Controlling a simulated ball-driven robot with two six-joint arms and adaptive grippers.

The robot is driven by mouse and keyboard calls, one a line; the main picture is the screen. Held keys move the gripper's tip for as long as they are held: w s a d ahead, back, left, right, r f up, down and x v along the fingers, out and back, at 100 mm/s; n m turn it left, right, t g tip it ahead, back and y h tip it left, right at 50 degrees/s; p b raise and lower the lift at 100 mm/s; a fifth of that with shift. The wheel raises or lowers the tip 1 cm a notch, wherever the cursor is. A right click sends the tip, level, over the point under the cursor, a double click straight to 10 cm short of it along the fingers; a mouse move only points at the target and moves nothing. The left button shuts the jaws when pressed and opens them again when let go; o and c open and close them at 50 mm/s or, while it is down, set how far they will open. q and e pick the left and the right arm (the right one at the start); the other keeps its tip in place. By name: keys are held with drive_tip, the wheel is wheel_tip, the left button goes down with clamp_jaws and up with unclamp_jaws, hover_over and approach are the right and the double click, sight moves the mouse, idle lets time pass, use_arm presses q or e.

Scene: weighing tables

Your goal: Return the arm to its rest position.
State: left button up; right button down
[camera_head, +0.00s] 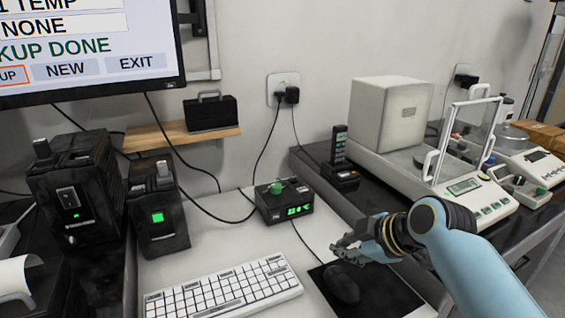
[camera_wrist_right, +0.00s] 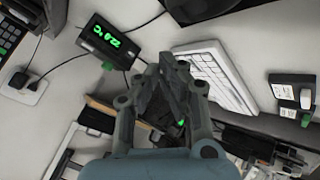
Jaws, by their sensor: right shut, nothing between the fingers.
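My right gripper (camera_head: 352,247) is at the end of the light blue arm that comes in from the lower right of the head view. It is above the black mouse pad, near the mouse, and is shut and empty. In the right wrist view the shut gripper (camera_wrist_right: 172,68) shows in the middle, with the keyboard beyond it. My left gripper is not in view.
A white keyboard (camera_head: 222,291), a black mouse (camera_head: 341,284) and a small black box with a green knob (camera_head: 284,203) are on the white desk. A balance (camera_head: 465,186) stands on the dark table at right. A monitor (camera_head: 90,45) hangs at upper left.

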drive_tip(key=s+d+r+m+g+h, duration=0.15)
drive_tip(key=s+d+m, duration=0.25)
drive_tip(key=s, duration=0.6)
drive_tip(key=s+d+r+m+g+h, duration=0.1)
drive_tip(key=s+d+m+h, duration=0.3)
drive_tip(key=s, duration=0.6)
drive_tip(key=s+d+r+m+g, duration=0.25)
drive_tip(key=s+m, duration=0.25)
drive_tip(key=s, duration=0.6)
wheel_tip(320, 180, down, 27)
drive_tip(key=s+d+b, duration=0.1)
drive_tip(key=d, duration=0.2)
drive_tip(key=s+f+m+g+b, duration=0.1)
drive_tip(key=s+f, duration=1.7)
drive_tip(key=shift+s+d+f+g, duration=0.25)
drive_tip(key=shift+s+d+g, duration=0.05)
drive_tip(key=shift+s+d, duration=0.15)
